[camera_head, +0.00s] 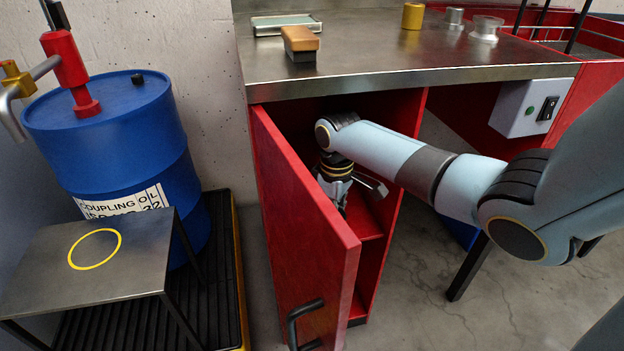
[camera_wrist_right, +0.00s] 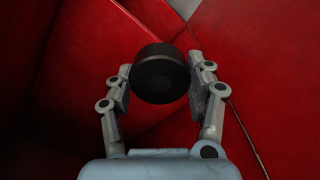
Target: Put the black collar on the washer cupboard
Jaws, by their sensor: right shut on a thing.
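The black collar (camera_wrist_right: 160,72) is a short dark cylinder held between the fingers of my right gripper (camera_wrist_right: 160,90), in the right wrist view. Red panels of the cupboard show behind it. In the head view my right gripper (camera_head: 338,180) reaches into the open red cupboard (camera_head: 408,115) under the bench, above a red shelf (camera_head: 370,226). The collar cannot be made out there. I cannot tell whether it touches the shelf. My left gripper is not in view.
The cupboard door (camera_head: 305,235) stands open towards me, left of my right arm. The steel bench top (camera_head: 400,45) carries a brush (camera_head: 300,42), a tray (camera_head: 286,24), a brass cylinder (camera_head: 413,16) and metal parts. A blue drum (camera_head: 110,130) and a small metal table (camera_head: 130,255) stand left.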

